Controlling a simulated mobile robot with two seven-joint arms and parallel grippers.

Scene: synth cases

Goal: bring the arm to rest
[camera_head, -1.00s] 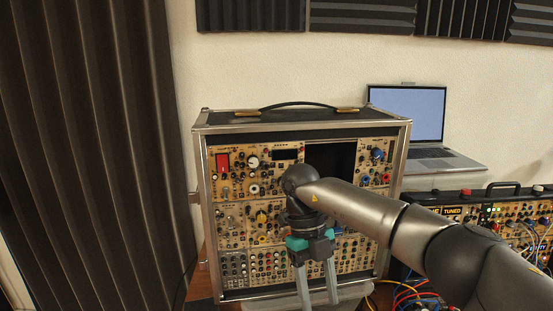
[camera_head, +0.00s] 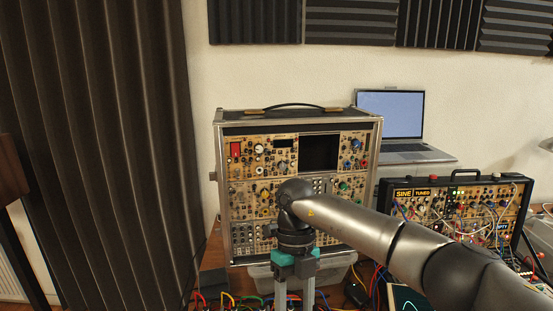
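My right arm comes in from the lower right, across the front of the synth case (camera_head: 229,190). My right gripper (camera_head: 293,304) points down below the case, in front of a clear plastic bin (camera_head: 338,262). Its two grey fingers stand apart, and their tips run to the bottom edge of the view. I see nothing between the part of the fingers that shows. The case stands upright, with a dark empty slot (camera_head: 319,153) in its upper row. My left gripper is not in view.
A second, smaller synth case (camera_head: 456,180) with patch cables stands at the right. A laptop (camera_head: 392,115) is behind it. Coloured cables (camera_head: 228,299) lie at the bottom. A dark curtain (camera_head: 95,130) hangs at the left. Foam panels (camera_head: 350,22) line the wall.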

